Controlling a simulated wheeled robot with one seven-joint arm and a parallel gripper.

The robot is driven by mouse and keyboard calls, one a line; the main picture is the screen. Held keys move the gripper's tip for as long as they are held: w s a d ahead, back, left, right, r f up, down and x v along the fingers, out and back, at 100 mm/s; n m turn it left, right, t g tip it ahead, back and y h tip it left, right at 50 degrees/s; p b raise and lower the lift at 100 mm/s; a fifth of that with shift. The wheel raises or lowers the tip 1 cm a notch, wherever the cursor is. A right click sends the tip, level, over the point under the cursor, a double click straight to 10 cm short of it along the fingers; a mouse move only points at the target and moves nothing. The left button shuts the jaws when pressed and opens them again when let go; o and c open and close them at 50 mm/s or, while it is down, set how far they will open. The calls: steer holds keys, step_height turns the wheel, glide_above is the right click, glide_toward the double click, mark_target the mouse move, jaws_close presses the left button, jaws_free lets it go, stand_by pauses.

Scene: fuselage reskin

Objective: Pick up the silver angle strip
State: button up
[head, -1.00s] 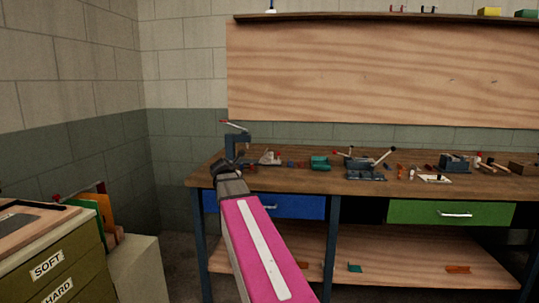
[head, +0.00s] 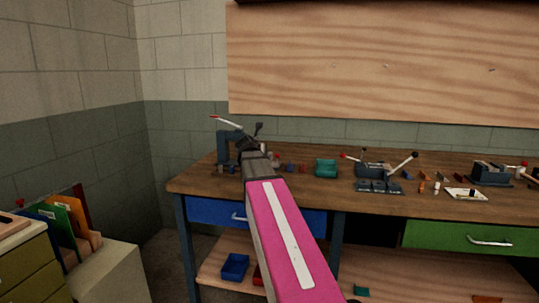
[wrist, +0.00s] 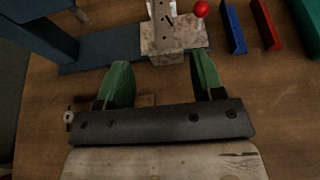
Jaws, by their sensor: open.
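My gripper (wrist: 162,62) is open, its two green fingers apart with nothing seen held between them. A mottled silver-grey piece (wrist: 185,35), which looks like the silver angle strip, lies just beyond the fingertips in the wrist view. A narrow pale part with dark holes stands over it; I cannot tell whether the two are one piece. In the head view my gripper (head: 252,142) is over the left end of the bench, beside the blue press (head: 222,150), and my arm hides what lies below it.
The blue press's base (wrist: 105,47) lies left of the fingers. A red ball (wrist: 201,9), blue bar (wrist: 234,28) and red bar (wrist: 267,24) lie to the right. The wooden bench (head: 310,190) also holds a green block (head: 326,168) and a dark clamp fixture (head: 378,180).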

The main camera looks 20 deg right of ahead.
steer(key=x, duration=0.5)
steer(key=shift+w, duration=0.15)
steer(key=x, duration=0.5)
steer(key=shift+d+f, duration=0.25)
steer(key=shift+d, duration=0.05)
steer(key=c, duration=1)
